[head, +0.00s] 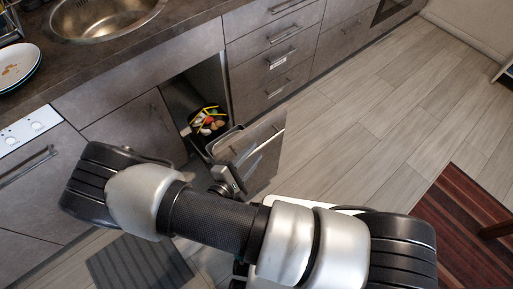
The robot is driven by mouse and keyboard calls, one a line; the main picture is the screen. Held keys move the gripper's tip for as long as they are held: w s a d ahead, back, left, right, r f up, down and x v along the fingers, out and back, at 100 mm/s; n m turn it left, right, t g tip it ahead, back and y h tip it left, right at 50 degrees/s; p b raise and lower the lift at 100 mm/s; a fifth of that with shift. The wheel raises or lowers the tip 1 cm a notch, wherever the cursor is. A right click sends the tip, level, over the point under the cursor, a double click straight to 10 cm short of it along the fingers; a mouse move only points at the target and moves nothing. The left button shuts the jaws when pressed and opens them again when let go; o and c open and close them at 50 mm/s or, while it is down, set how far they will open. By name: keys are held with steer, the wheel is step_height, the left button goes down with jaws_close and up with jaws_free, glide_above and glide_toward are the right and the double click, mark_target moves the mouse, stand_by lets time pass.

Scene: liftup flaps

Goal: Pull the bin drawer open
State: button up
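The bin drawer, with a grey wood-look front (267,150), stands out from the cabinet row under the counter. Behind its front is a dark bin (205,130) with a yellow rim and food scraps inside, and another grey bin edge (224,138) shows nearer the front.
A sink (100,15) and stacked plates (18,66) are on the dark counter. Closed drawers (275,60) stand right of the opening; a dishwasher-like front (28,130) is at left. A grey mat (135,265) and a red striped rug (465,225) lie on otherwise clear floor.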

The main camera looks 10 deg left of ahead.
steer(key=p+v, duration=0.1)
steer(key=v, duration=1.3)
steer(key=shift+a, duration=0.1)
